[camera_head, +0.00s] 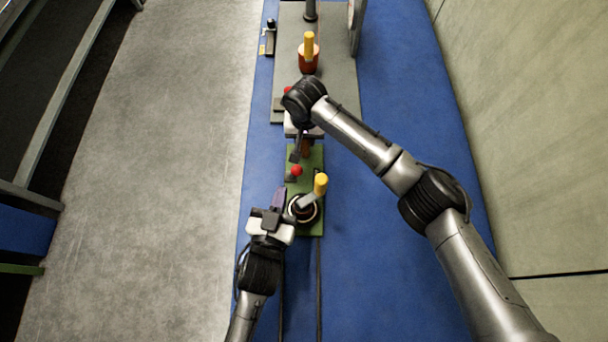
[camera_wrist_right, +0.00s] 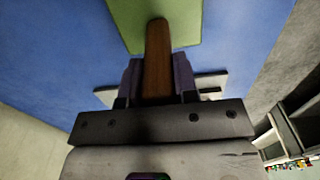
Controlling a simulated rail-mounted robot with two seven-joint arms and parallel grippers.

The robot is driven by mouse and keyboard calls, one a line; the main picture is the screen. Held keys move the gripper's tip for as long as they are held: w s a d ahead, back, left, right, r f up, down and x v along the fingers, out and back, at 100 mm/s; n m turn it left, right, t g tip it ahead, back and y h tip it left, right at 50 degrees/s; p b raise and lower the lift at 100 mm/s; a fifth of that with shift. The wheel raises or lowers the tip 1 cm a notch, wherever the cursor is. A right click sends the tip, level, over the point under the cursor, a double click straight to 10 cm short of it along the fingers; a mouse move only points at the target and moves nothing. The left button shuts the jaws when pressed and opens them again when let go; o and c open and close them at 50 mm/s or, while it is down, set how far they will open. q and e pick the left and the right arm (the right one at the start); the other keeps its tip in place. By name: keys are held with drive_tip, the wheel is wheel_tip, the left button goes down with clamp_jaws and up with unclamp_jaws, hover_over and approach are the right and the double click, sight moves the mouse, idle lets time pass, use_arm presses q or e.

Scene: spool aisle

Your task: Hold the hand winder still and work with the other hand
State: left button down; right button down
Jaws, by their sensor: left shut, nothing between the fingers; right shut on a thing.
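The hand winder has a green base plate (camera_head: 317,222) on the blue surface. It carries a crank with a yellow handle (camera_head: 320,184) over a dark round hub, and a red knob (camera_head: 296,170). My right gripper (camera_head: 303,138) is at the plate's far end, shut on a brown wooden handle (camera_wrist_right: 158,50). In the right wrist view the handle lies between both fingers and its free end reaches over the green plate; its other end is hidden. My left gripper (camera_head: 278,199) is shut and empty, close to the left edge of the plate, beside the crank hub.
Beyond the winder is a grey plate (camera_head: 340,90) with an orange part (camera_head: 308,63) bearing a yellow handle, and a dark post. A small dark device (camera_head: 269,38) stands left of it. My right arm spans the blue surface right of the winder. Bare grey floor (camera_head: 150,190) lies left.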

use_arm(q)
drive_tip(key=shift+s+d, duration=0.4)
drive_tip(key=shift+d, duration=0.5)
drive_tip(key=shift+s+d, duration=0.4)
drive_tip(key=shift+d, duration=0.45)
drive_tip(key=shift+s+d, duration=0.4)
drive_tip(key=shift+d, duration=0.5)
drive_tip(key=c, duration=1.8)
unclamp_jaws()
drive_tip(key=o, duration=0.4)
drive_tip(key=shift+a+v, duration=0.2)
drive_tip(key=shift+v, duration=1.75)
drive_tip(key=shift+a+v, duration=0.25)
drive_tip(key=shift+v, duration=1.7)
